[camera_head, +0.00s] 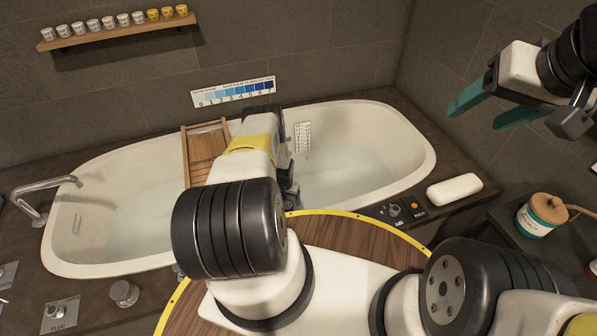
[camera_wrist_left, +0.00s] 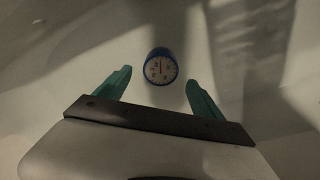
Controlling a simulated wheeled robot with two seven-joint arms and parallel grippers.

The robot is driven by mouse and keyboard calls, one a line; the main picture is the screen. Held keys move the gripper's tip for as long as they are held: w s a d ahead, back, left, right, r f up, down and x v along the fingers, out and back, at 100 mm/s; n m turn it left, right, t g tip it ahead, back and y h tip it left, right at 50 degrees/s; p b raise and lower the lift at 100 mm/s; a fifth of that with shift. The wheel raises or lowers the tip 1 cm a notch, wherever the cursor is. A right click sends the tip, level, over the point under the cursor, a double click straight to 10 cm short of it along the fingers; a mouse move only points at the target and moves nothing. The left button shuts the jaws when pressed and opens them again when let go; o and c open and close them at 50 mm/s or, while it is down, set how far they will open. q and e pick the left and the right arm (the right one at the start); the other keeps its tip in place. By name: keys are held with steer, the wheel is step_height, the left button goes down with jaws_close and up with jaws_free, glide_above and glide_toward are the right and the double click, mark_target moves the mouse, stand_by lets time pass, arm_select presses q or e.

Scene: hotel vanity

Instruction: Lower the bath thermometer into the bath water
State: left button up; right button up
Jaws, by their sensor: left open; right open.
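The bath thermometer (camera_wrist_left: 160,66) has a blue rim and a white dial with a red needle. It shows in the left wrist view just beyond and between my left gripper's fingertips, with gaps on both sides. My left gripper (camera_wrist_left: 158,78) is open over the tub. In the head view my left arm hides the thermometer. The bath water (camera_head: 345,175) fills the lower part of the white bathtub (camera_head: 418,150). I cannot tell whether the thermometer floats on the water or is above it. My right gripper (camera_head: 476,116) is open and empty, raised at the right.
A wooden bath tray (camera_head: 203,150) spans the tub left of my left arm. A metal faucet (camera_head: 40,195) stands at the tub's left end. A white soap-like bar (camera_head: 454,190) and a lidded jar (camera_head: 541,215) are at the right. A blue scale strip (camera_head: 234,91) is on the wall.

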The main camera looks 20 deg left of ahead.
arm_select(q)
step_height(320, 180, up, 8)
steer(key=shift+s+f, duration=0.15)
steer(key=shift+s, duration=0.3)
stand_by(0.7)
